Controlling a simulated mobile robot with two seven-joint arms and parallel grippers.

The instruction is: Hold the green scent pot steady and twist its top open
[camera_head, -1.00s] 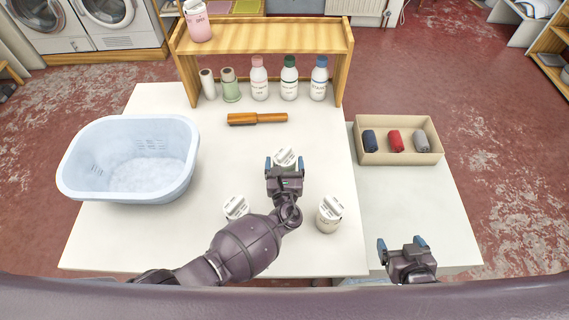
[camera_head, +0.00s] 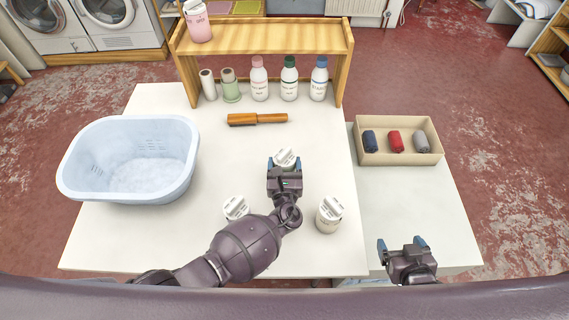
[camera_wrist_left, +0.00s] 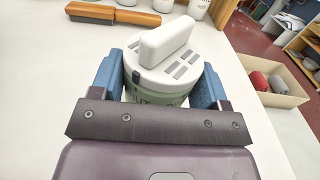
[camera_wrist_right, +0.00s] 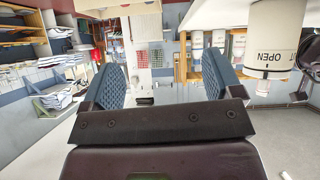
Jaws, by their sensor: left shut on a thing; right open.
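The green scent pot (camera_wrist_left: 158,97) stands on the white table with its white slotted top and raised grip bar on. Its top also shows in the head view (camera_head: 287,156). My left gripper (camera_head: 284,165) is shut on the pot's body below the top, one blue finger on each side. The gripper hides most of the body in the head view. My right gripper (camera_head: 401,244) is open and empty, low over the side table at the right. In the right wrist view there is nothing between its fingers (camera_wrist_right: 162,78).
Two other white-topped pots stand nearby, one at the left (camera_head: 236,206) beside my left arm and one at the right (camera_head: 329,215). A blue basket (camera_head: 128,190), a brush (camera_head: 257,119), a bottle shelf (camera_head: 262,42) and a beige tray (camera_head: 400,158) stand around. The right side table is mostly clear.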

